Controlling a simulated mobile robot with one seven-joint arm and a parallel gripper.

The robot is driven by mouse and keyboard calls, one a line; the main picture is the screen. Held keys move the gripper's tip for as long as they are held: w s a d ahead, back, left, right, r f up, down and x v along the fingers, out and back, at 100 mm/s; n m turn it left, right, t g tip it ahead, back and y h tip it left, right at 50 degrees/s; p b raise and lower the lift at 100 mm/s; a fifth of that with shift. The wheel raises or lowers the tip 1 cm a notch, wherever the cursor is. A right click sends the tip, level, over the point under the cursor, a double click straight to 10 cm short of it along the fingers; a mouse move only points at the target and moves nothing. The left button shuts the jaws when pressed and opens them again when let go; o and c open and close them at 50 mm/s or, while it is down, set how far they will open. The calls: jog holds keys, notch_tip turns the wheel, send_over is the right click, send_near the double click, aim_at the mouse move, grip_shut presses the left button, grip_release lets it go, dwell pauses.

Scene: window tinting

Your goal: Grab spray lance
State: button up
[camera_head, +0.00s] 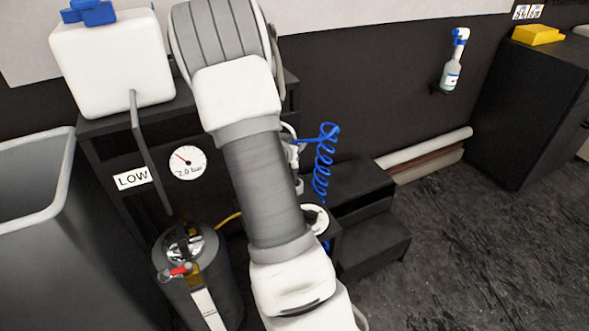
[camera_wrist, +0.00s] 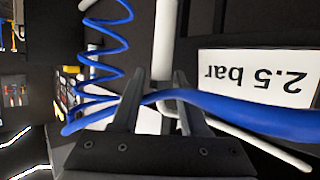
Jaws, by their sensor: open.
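In the wrist view my gripper (camera_wrist: 156,86) is open, with its two dark fingers apart. A white rod (camera_wrist: 166,40) runs upright beyond the fingertips and meets a white part seen between the fingers. It looks like the spray lance, though I cannot be sure. A thin white rod (camera_wrist: 255,143) slants off to the right. A blue hose (camera_wrist: 240,112) crosses at the fingers and joins a blue coil (camera_wrist: 104,45) at left. In the head view the coil (camera_head: 322,160) hangs right of my arm, beside partly hidden white fittings. My gripper is not visible there.
A 2.5 bar sign (camera_wrist: 258,76) appears upside down at right. In the head view a dark tank (camera_head: 225,290) with a red handle stands below a pressure gauge (camera_head: 188,163). A grey bin (camera_head: 40,215) is at left; black steps (camera_head: 375,245) stand right of my arm, with clear floor beyond.

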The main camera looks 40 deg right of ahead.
jog(key=x, duration=0.3)
jog(key=shift+w+d+f+b, duration=0.1)
jog(key=shift+w+d+b, duration=0.1)
jog(key=shift+b, duration=0.15)
grip_shut()
dwell(1.1)
